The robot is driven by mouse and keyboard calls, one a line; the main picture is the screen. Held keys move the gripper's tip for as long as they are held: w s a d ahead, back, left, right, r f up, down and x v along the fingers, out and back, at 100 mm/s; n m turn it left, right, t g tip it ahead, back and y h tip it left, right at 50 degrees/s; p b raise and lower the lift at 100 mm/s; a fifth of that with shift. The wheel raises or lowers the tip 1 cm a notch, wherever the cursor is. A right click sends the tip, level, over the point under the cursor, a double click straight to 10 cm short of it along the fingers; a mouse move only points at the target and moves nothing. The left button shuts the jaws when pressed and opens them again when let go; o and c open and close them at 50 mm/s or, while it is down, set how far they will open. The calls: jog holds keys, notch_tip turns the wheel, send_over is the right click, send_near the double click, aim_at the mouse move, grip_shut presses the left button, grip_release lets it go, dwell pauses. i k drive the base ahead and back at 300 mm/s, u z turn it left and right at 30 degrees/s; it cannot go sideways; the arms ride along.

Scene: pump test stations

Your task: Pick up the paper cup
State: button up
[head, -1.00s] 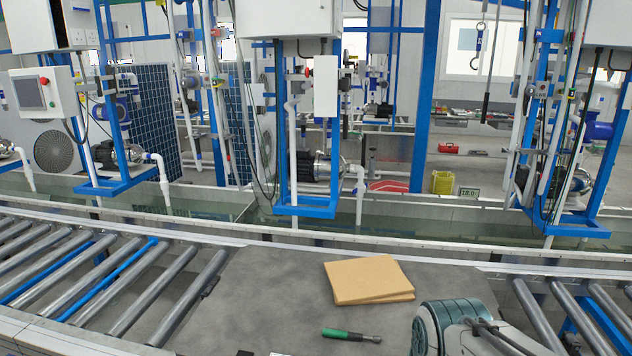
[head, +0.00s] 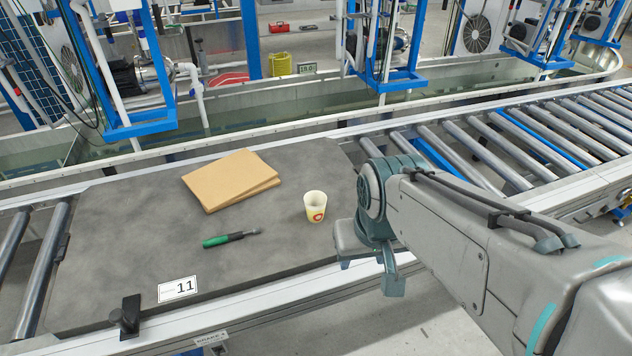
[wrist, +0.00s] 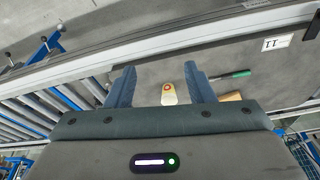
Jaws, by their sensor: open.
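The paper cup (head: 315,206) stands upright on the dark grey board (head: 120,225). It is pale cream with a red-orange mark. My gripper (head: 385,270) hangs at the board's front right edge, to the right of the cup and apart from it. In the wrist view the two blue-grey fingers of my gripper (wrist: 158,80) are spread apart. The cup (wrist: 167,97) shows between and beyond them, with its lower part close to the edge of the gripper body in the picture. Nothing is held.
A green-handled screwdriver (head: 231,238) lies left of the cup. Brown cardboard sheets (head: 231,180) lie behind it. A label marked 11 (head: 177,289) and a black clamp (head: 126,316) are at the front left. Conveyor rollers (head: 500,150) run to the right. The board around the cup is mostly clear.

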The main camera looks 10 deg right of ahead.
aim_at(315, 200)
jog(key=u, duration=0.4)
jog(key=i, duration=1.05)
jog(key=z, duration=0.15)
